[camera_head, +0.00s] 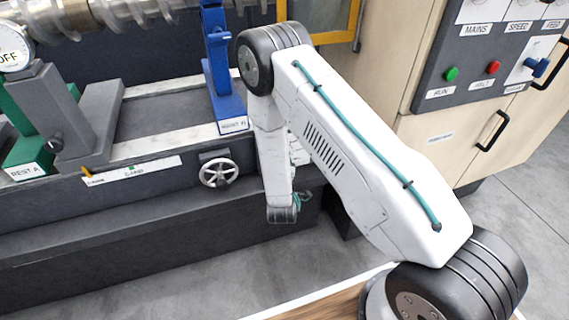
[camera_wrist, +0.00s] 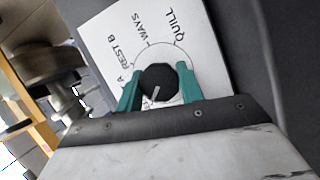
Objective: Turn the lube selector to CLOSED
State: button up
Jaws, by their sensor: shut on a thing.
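The lube selector is a black round knob (camera_wrist: 160,84) on a white label plate (camera_wrist: 108,32) in the wrist view. No CLOSED label shows; the plate's lower part is hidden by my gripper. A pale pointer line on the knob points down and slightly left in the picture, toward my palm. My gripper (camera_wrist: 161,78) has its teal fingers on either side of the knob, shut on it. In the head view my arm hides the knob.
In the head view a handwheel (camera_head: 218,173) sits on the dark machine front, left of my wrist. A blue rest (camera_head: 217,70) stands above. A control panel (camera_head: 490,60) with green and red buttons is at right. Open floor lies in front.

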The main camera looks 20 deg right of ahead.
jog(key=shift+a, duration=0.1)
dwell(0.3)
jog(key=o, duration=1)
jog(key=v, duration=0.8)
jog(key=shift+f, duration=0.1)
jog(key=shift+w, duration=0.1)
